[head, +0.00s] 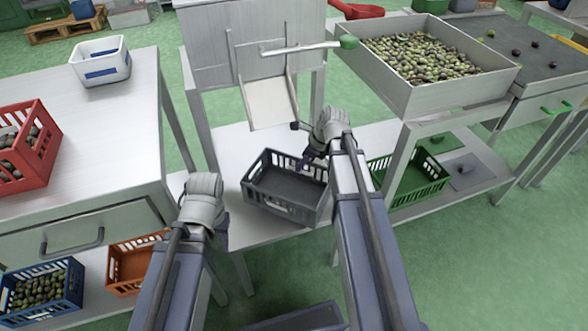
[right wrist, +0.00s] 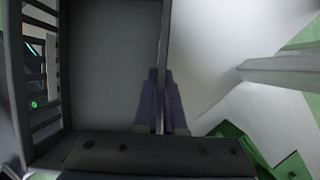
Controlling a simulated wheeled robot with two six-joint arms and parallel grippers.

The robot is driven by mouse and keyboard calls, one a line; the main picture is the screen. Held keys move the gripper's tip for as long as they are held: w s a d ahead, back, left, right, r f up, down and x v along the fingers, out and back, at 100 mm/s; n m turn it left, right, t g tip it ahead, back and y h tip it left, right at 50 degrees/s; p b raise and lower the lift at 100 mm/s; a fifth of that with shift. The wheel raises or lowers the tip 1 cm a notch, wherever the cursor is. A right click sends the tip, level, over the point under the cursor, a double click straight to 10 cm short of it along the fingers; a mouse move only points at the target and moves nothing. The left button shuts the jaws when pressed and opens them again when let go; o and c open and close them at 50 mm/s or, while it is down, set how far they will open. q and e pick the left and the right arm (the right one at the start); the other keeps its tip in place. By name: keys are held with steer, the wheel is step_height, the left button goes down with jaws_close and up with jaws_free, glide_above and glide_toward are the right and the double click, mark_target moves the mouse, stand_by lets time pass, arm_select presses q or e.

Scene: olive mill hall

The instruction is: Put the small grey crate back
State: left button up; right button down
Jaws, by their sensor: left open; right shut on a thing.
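The small grey crate (head: 277,203) is dark, slatted and looks empty. It is over the front of the low pale shelf (head: 232,150) below the metal chute; I cannot tell whether it rests there or is held just above. My right gripper (head: 309,160) is shut on its back right rim. In the right wrist view the crate (right wrist: 110,60) shows its inside at left, with my right gripper's fingers (right wrist: 163,105) on both sides of its wall. My left gripper (head: 205,200) is open and empty, left of the crate and apart from it; its fingertips are mostly hidden.
A table (head: 110,140) at left bears a red crate (head: 40,150) of olives and a white bin (head: 101,68). Blue (head: 75,275) and orange (head: 115,262) crates sit below. At right, a green crate (head: 425,180) stands under the olive tray (head: 440,98).

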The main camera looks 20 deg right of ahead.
mark_target(290, 174)
steer(key=shift+w+a, duration=0.95)
steer(key=shift+a, duration=0.05)
step_height(290, 174, down, 4)
steer(key=b, duration=0.3)
steer(key=shift+r, duration=0.2)
steer(key=shift+f+b, duration=0.1)
steer(key=shift+b, duration=0.3)
steer(key=c, duration=1)
jaws_free()
